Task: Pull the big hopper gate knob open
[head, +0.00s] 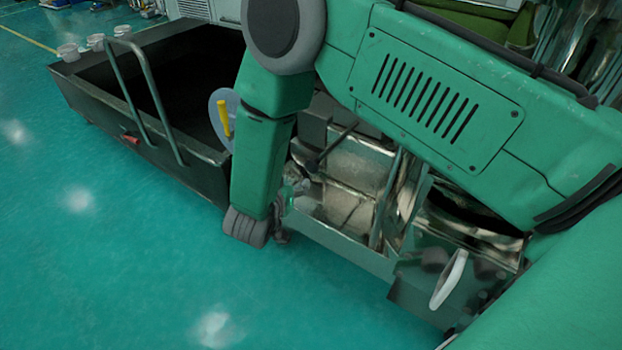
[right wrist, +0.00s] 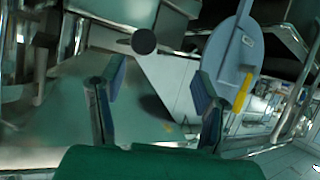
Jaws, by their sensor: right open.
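The hopper gate knob is a dark round ball on a thin rod. It shows in the head view (head: 312,165) right of my green arm link, and at the top middle of the right wrist view (right wrist: 144,41). My right gripper (head: 294,192) is mostly hidden behind my arm in the head view. In the right wrist view its two blue-padded fingers (right wrist: 159,86) are spread apart with nothing between them. The knob appears beyond the fingertips, apart from them. My left gripper is not in view.
A grey disc with a yellow handle (head: 222,115) is left of the knob; it also shows in the right wrist view (right wrist: 224,60). A dark open cart (head: 100,95) stands at the left. Metal machinery (head: 340,240) is below the knob. The green floor (head: 90,250) is clear.

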